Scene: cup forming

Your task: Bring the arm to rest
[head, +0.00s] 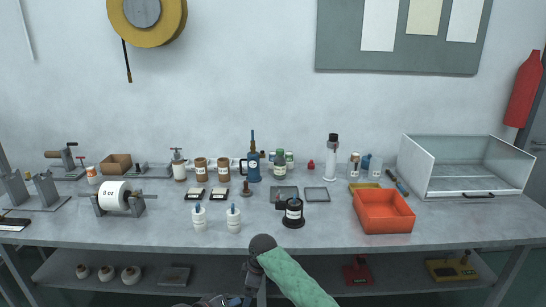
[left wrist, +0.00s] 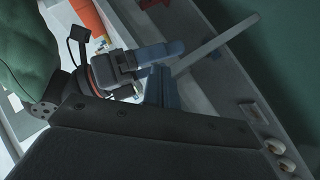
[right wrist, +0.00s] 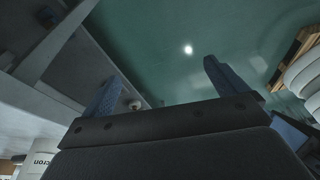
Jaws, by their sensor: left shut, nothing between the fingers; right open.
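My left gripper (head: 235,300) shows at the bottom edge of the head view, below the table's front edge and partly cut off. In the left wrist view its blue fingers (left wrist: 160,72) are together with nothing held between them. My right gripper (right wrist: 163,78) shows in the right wrist view with its two blue fingers spread wide and nothing between them. A green-sleeved arm of mine (head: 292,278) crosses in front of the lower shelf in the head view. Both grippers are apart from the things on the table.
The grey table (head: 350,230) holds a white roll on a stand (head: 113,196), white jars (head: 233,219), a black spool (head: 293,213), an orange bin (head: 384,211) and a clear-walled box (head: 465,165). Below is a shelf (head: 215,277) with several items. The table's front strip is mostly bare.

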